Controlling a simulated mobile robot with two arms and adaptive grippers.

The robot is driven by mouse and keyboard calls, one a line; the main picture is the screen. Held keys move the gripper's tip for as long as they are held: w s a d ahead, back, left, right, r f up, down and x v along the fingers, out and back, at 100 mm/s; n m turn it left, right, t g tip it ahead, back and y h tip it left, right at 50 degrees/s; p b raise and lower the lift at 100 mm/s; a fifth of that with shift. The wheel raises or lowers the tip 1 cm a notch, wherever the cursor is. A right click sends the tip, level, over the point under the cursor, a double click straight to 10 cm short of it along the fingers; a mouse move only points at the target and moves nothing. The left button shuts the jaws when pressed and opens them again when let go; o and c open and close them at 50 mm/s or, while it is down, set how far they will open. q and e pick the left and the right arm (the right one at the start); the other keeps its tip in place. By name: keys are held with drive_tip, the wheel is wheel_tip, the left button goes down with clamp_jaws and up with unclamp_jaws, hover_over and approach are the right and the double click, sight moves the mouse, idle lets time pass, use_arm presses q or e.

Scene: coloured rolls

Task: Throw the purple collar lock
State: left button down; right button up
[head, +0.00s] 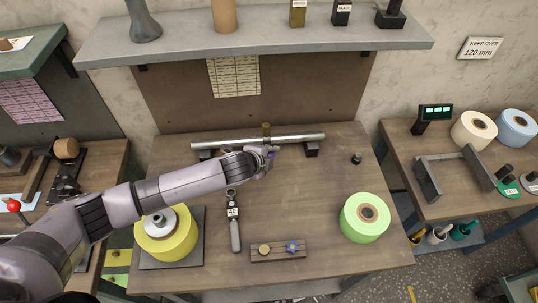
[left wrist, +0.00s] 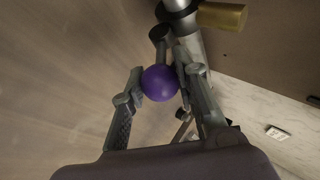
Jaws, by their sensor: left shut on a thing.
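The purple collar lock shows as a round purple knob (left wrist: 160,83) in the left wrist view, beside a metal bar (left wrist: 192,40). My left gripper (left wrist: 158,86) is shut on the knob, one finger on each side. In the head view the left gripper (head: 267,155) is at the near side of the bar (head: 230,143), close to a brass part (head: 266,130) that stands up from it. Only a hint of purple shows there; my fingers hide most of the lock. My right gripper is not in view.
The bar lies on black supports at the back of the wooden bench (head: 310,205). A shelf (head: 180,45) overhangs the back. The bench's right middle is mostly clear.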

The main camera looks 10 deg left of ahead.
use_arm(q)
drive_tip(key=c, duration=1.2)
unclamp_jaws()
drive_tip(key=shift+s, duration=0.1)
drive_tip(key=v, duration=1.2)
drive_tip(key=shift+c, duration=0.2)
